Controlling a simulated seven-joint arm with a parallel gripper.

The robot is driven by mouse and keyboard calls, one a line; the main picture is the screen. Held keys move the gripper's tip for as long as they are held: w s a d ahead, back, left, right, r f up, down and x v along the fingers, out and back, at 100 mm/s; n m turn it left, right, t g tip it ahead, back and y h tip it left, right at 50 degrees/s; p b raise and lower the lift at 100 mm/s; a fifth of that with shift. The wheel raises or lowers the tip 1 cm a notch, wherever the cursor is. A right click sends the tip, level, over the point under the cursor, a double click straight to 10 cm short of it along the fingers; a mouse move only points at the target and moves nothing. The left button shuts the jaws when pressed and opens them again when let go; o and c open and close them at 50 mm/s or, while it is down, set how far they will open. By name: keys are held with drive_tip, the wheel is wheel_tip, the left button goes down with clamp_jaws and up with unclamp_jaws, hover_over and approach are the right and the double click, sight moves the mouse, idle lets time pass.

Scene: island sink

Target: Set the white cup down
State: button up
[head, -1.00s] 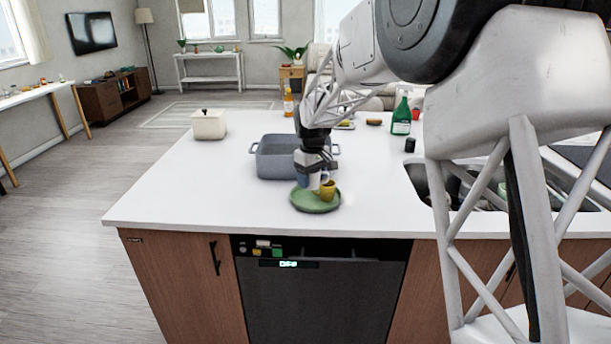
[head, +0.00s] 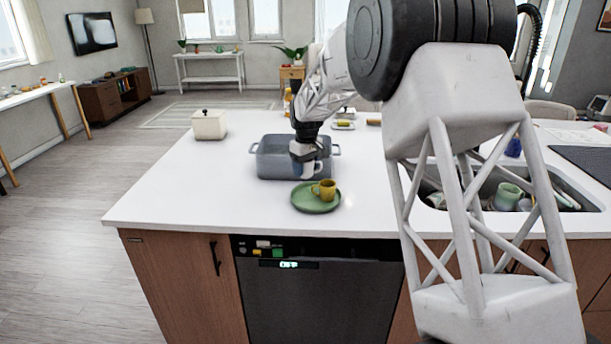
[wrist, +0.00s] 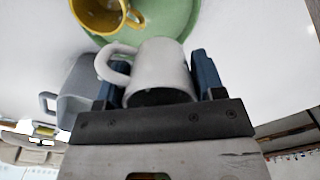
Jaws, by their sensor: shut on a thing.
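The white cup (wrist: 160,72) is held between the blue fingers of my gripper (wrist: 155,85) in the wrist view, its handle to the left. In the head view my gripper (head: 306,160) is shut on the cup (head: 313,168), in front of the grey pot in the picture. The green plate (head: 302,204) lies on the counter nearer the camera, with a yellow cup (head: 325,189) on it. The yellow cup (wrist: 98,14) and the plate (wrist: 180,14) also show in the wrist view. The gap below the white cup is hard to judge.
The grey pot (head: 268,160) stands on the white counter (head: 200,192) just behind my gripper. A cream lidded canister (head: 209,125) is at the back left. The sink (head: 440,200), with dishes in it, is on the right. The counter left of the plate is clear.

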sight(305, 176)
drive_tip(key=shift+w+a, duration=0.1)
drive_tip(key=shift+w, duration=0.4)
drive_tip(key=shift+s+f, duration=0.1)
drive_tip(key=shift+f, duration=1.7)
drive_tip(key=shift+f, duration=0.35)
drive_tip(key=o, duration=1)
drive_tip(key=shift+c, duration=0.2)
wheel_tip(305, 176, up, 13)
drive_tip(key=shift+f, duration=0.1)
